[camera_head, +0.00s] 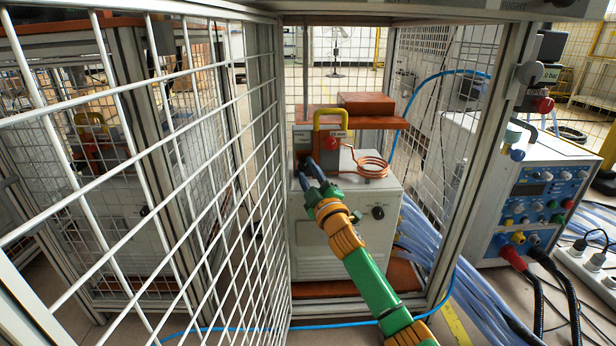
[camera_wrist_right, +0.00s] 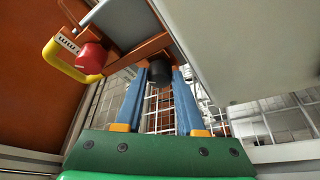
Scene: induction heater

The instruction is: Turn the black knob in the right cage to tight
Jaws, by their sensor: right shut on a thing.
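The black knob (camera_wrist_right: 159,72) shows in the right wrist view between the tips of my two blue fingers. It sits below an orange-brown bracket. My right gripper (camera_head: 307,171) is shut on the knob, with a finger on either side of it. In the head view the right arm reaches into the right cage (camera_head: 460,215), up to the upper left of the grey heater box (camera_head: 345,232). The fingers largely hide the knob there. My left gripper is not in view.
A second dark dial (camera_head: 378,212) is on the box front. An open white mesh door (camera_head: 215,190) stands at left.

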